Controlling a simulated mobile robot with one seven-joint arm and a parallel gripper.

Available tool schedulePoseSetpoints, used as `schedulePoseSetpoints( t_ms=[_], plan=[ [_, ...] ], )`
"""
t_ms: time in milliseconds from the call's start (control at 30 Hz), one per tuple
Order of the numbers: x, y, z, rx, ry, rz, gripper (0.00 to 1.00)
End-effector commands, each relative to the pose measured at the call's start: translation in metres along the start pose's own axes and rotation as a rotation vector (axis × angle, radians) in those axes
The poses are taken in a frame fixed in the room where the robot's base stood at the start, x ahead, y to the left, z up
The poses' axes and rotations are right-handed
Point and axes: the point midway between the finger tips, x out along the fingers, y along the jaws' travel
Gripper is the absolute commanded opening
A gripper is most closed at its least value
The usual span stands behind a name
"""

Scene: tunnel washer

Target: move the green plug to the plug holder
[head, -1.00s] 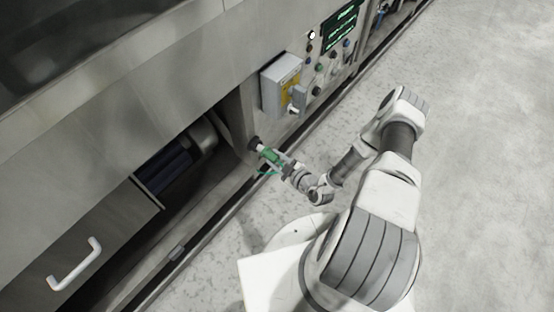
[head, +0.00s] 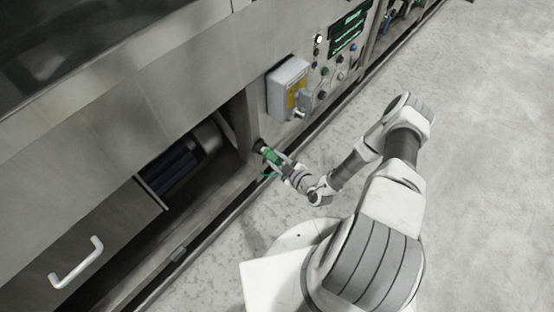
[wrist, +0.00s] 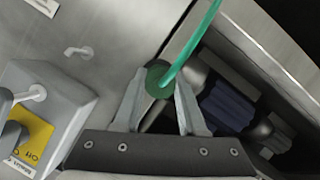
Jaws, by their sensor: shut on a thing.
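The green plug (head: 271,156) is at the front of the machine, just below and left of the grey switch box. Its round green end with a green cord shows between my fingers in the wrist view (wrist: 158,80). My gripper (head: 279,162) is shut on the plug. A dark round socket-like fitting (head: 259,145) on the machine's front post is right at the plug's far end. I cannot tell whether the plug is seated in it or only touching it. The wrist view hides the plug's front end.
The grey switch box (head: 288,88) with a yellow label juts out above the plug. An open bay with dark blue cylinders (head: 172,170) lies to the left, above a panel with a white handle (head: 76,262). Bare floor (head: 490,150) is free at right.

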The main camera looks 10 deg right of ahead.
Motion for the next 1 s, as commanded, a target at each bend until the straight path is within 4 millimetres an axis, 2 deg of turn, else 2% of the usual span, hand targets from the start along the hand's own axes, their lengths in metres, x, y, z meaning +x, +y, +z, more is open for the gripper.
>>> schedulePoseSetpoints(
  t_ms=[467,500,667,700,1000],
  plan=[
    [0.0022,0.0001,-0.0011,0.0,0.001,0.0,0.0],
    [0.0022,0.0001,-0.0011,0.0,0.001,0.0,0.42],
    [0.0021,0.0001,-0.001,-0.001,0.001,0.0,0.71],
    [0.0021,0.0001,-0.001,-0.001,0.001,0.0,0.75],
    [0.0017,0.0,-0.0008,0.0,0.0,0.0,0.75]
  ],
)
